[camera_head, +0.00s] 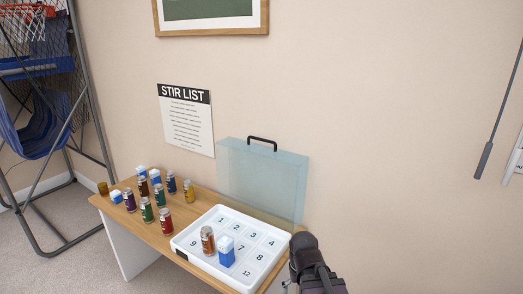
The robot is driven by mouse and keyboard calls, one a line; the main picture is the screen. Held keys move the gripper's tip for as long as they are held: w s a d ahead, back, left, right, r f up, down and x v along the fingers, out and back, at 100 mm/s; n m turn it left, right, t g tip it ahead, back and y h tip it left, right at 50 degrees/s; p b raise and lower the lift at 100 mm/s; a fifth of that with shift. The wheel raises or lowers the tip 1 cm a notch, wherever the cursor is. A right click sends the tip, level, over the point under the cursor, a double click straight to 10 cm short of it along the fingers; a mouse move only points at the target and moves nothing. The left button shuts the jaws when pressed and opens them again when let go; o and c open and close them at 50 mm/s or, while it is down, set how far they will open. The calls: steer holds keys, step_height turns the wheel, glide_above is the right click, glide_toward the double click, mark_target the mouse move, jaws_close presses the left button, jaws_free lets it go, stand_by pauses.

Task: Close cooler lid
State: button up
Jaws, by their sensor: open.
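The cooler (183,246) is a shallow white box on the wooden table, with numbered compartments. Its lid (262,182) is a pale blue see-through panel standing upright at the back edge, so the cooler is open. A black handle (262,141) sits on the lid's top edge. An orange-brown can (208,240) and a blue-and-white carton (226,253) stand inside the cooler. My gripper (303,246) is dark and seen from behind at the cooler's right corner, below and right of the lid. It is open; its fingertips are hard to make out. Nothing shows held.
Several cans and blue-and-white cartons stand on the table (190,209) left of the cooler, including a red can (166,221). A wall with a Stir List sign (186,120) is close behind the lid. A basketball game frame (85,110) stands at far left.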

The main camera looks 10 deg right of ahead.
steer(key=shift+w, duration=0.25)
steer(key=c, duration=0.7)
steer(key=shift+w+a+f+y+b, duration=0.1)
steer(key=shift+w+f+y+b, duration=0.15)
steer(key=shift+w, duration=0.35)
steer(key=shift+w+a+f+y+b, duration=0.15)
steer(key=shift+w+y, duration=0.2)
steer(key=shift+w, duration=0.2)
jaws_close()
steer(key=w+d+r+m+t+y+b, duration=0.2)
steer(key=w+m+t+y+b, duration=0.3)
steer(key=w, duration=1.2)
steer(key=w+d+r+m+t+y+b, duration=0.1)
steer(key=w+d+r+m+t, duration=0.1)
steer(key=w+d, duration=0.3)
steer(key=w+d+r+m+t+y+b, duration=0.1)
steer(key=w+d+r+m+t, duration=0.1)
steer(key=w+d, duration=0.4)
steer(key=w+d+r+m+t+y+b, duration=0.1)
steer(key=w+d+r+m+t, duration=0.1)
steer(key=w+d+r+t, duration=0.2)
steer(key=shift+w+d+r+m+t, duration=0.1)
steer(key=shift+w+d+m+t, duration=0.1)
steer(key=shift+d+t, duration=0.3)
steer(key=shift+w+d+r+m+t, duration=0.15)
steer(key=shift+w+d, duration=0.1)
steer(key=shift+d, duration=0.4)
steer(key=shift+w+d+r+m+t, duration=0.1)
steer(key=shift+w+d+t, duration=0.1)
steer(key=shift+d+t, duration=0.3)
